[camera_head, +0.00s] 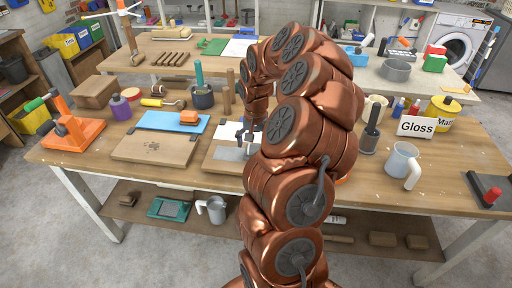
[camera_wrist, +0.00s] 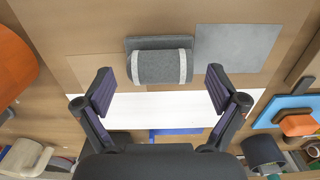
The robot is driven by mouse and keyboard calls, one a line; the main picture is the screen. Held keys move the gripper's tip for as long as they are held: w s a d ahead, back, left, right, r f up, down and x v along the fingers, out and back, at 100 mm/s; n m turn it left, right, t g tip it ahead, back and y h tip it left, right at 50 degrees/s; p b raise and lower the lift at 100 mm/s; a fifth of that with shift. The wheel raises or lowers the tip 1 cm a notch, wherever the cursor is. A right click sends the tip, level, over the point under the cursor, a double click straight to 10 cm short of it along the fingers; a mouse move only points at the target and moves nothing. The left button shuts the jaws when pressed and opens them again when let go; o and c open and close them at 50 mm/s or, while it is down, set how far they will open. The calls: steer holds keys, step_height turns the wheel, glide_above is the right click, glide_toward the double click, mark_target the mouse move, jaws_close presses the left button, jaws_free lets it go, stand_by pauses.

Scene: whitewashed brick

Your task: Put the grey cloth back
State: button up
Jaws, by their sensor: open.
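The grey cloth (camera_wrist: 160,66) is a folded dark grey bundle with two pale bands, lying on the workbench in the upper middle of the wrist view. A flat, plain grey sheet (camera_wrist: 238,54) lies beside it to the right; it also shows in the head view (camera_head: 232,153). My gripper (camera_wrist: 161,82) is open and empty, its two fingers apart, with the cloth ahead and between their lines. In the head view my gripper (camera_head: 244,138) is above the bench, and my arm hides the cloth.
A white sheet (camera_wrist: 160,105) lies under my gripper. The blue sheet with an orange block (camera_wrist: 298,125) is at right in the wrist view. A wooden board (camera_head: 155,148), mugs and a Gloss sign (camera_head: 416,127) crowd the workbench.

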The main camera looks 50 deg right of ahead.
mark_target(256, 147)
step_height(256, 147, up, 11)
steer(key=b, duration=0.2)
steer(key=s+a+r+n, duration=0.1)
steer(key=s+a+n, duration=0.25)
steer(key=a, duration=0.75)
steer(key=s+a+r+n, duration=0.2)
steer(key=a+n, duration=0.2)
steer(key=a, duration=0.7)
steer(key=s+a+f+n+g, duration=0.1)
steer(key=s+a+f, duration=0.2)
steer(key=s, duration=0.6)
steer(key=s+a+f+n, duration=0.2)
steer(key=s+a, duration=0.5)
steer(key=s, duration=0.2)
steer(key=shift+s+a+f+g, duration=0.15)
steer(key=shift+f+g, duration=0.25)
steer(key=shift+r+n, duration=0.1)
steer(key=shift+n, duration=0.15)
steer(key=shift+r+p, duration=1)
steer(key=shift+r, duration=0.1)
